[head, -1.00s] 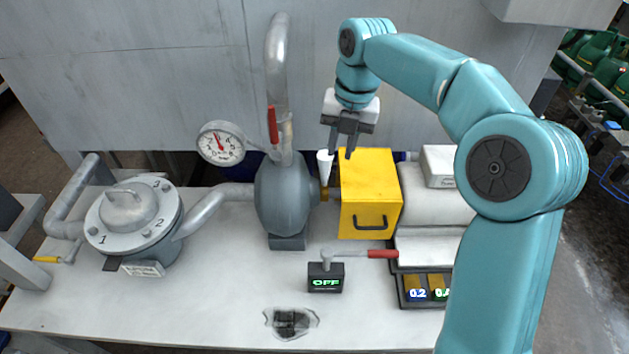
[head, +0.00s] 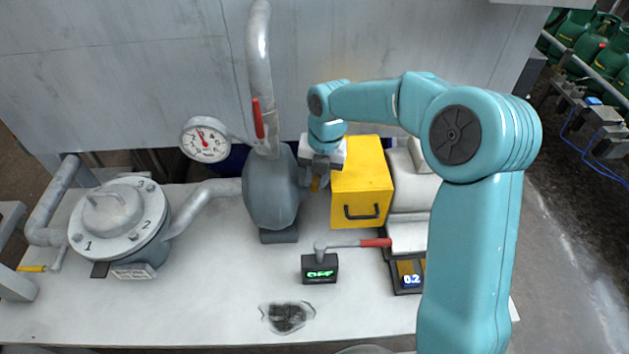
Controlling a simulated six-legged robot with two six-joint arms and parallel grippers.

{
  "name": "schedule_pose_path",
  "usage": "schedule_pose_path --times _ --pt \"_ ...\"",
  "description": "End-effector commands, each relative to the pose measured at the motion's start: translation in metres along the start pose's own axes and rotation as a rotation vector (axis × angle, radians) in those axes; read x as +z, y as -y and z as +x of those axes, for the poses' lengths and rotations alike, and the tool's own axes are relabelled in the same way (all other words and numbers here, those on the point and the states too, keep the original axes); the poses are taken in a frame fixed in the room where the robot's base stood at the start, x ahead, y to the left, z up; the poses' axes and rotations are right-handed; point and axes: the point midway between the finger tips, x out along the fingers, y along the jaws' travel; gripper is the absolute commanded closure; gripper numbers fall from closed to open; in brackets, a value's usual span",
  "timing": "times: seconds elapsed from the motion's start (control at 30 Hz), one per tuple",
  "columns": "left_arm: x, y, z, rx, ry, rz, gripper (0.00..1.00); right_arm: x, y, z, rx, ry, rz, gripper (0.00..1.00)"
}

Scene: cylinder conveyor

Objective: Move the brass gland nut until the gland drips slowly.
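The brass gland nut (head: 316,184) shows as a small brass patch between the grey pump body (head: 270,190) and the yellow guard box (head: 361,182). My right gripper (head: 318,172) points down at it, just right of the pump body. Its dark fingertips are partly hidden behind the gripper's white body and overlap the nut in the picture. I cannot tell whether they touch or grip it. No drip is visible at the gland. My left gripper is out of view.
A round dial gauge (head: 205,139) and a red-handled pipe valve (head: 257,118) stand left of the gland. A numbered strainer lid (head: 117,215) is at left. The front bench (head: 200,300) is mostly clear.

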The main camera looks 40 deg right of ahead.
Motion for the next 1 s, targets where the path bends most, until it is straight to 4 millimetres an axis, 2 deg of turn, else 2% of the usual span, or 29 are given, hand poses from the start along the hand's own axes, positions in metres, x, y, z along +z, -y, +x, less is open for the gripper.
schedule_pose_path --times 0.1,0.2,0.5,0.6,0.83,1.0 --pt "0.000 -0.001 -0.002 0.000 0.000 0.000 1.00 0.001 -0.001 0.015 -0.001 -0.002 0.001 0.76" --pt "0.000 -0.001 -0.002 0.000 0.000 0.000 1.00 0.001 -0.002 0.022 0.000 -0.001 0.001 0.76" --pt "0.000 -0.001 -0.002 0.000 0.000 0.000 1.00 0.002 -0.002 0.025 0.000 0.000 0.001 0.76" --pt "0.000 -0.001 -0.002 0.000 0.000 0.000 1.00 0.002 -0.002 0.025 0.000 0.000 0.000 1.00" --pt "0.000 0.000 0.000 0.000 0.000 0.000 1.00 0.002 -0.002 0.026 0.001 0.003 0.000 1.00" --pt "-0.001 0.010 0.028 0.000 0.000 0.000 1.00 -0.002 0.000 0.036 0.010 0.075 -0.011 1.00"
